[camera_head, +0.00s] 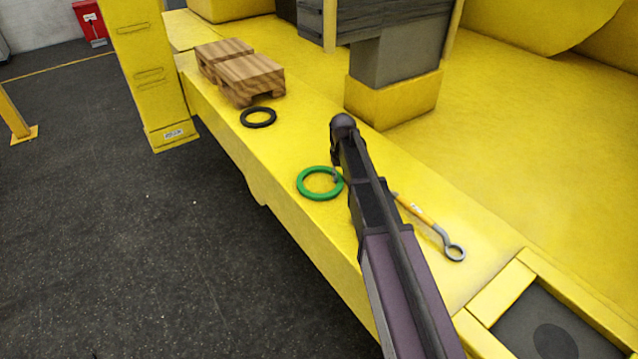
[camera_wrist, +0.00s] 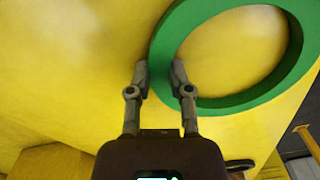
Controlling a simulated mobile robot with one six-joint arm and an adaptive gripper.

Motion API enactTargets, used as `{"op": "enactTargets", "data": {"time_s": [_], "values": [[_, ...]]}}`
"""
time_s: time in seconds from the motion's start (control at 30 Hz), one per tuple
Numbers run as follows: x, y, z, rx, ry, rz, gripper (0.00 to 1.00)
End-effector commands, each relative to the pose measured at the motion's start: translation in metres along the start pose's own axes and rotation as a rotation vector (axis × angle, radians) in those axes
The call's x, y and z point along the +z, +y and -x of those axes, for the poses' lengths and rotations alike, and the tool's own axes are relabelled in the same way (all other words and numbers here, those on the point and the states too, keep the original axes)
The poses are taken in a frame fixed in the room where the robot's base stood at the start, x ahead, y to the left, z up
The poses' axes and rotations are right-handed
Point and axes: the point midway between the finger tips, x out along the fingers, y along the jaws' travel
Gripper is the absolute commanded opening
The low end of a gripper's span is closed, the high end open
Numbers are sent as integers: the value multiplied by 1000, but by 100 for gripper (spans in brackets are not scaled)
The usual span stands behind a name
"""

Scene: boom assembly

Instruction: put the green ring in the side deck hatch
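The green ring (camera_head: 303,189) is over the yellow side deck, left of my arm. I cannot tell whether it rests flat or is slightly raised. My gripper (camera_head: 336,174) is at the ring's right side, partly hidden by my arm. In the wrist view, my gripper (camera_wrist: 161,74) has one finger outside and one inside the green ring (camera_wrist: 238,103). The band fills the narrow gap, so the fingers look shut on it. A hatch-like opening with a raised yellow frame (camera_head: 500,291) and dark floor is at the lower right; its near part is cut off.
A black ring (camera_head: 244,120) and wooden pallet-like blocks (camera_head: 252,75) lie farther back on the deck. A yellow-handled wrench (camera_head: 416,210) lies right of my arm, between it and the framed opening. A grey block (camera_head: 400,55) on a yellow base stands behind. The deck's left edge drops to dark floor.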

Motion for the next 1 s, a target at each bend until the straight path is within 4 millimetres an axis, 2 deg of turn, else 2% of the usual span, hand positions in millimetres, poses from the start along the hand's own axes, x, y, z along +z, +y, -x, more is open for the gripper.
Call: {"op": "enactTargets", "data": {"time_s": [0.57, 0.77, 1.0], "values": [[0, 0, 3, -1, 0, 0, 0], [0, 0, 12, -1, 0, 0, 0], [0, 0, 33, -1, 0, 0, 0]]}}
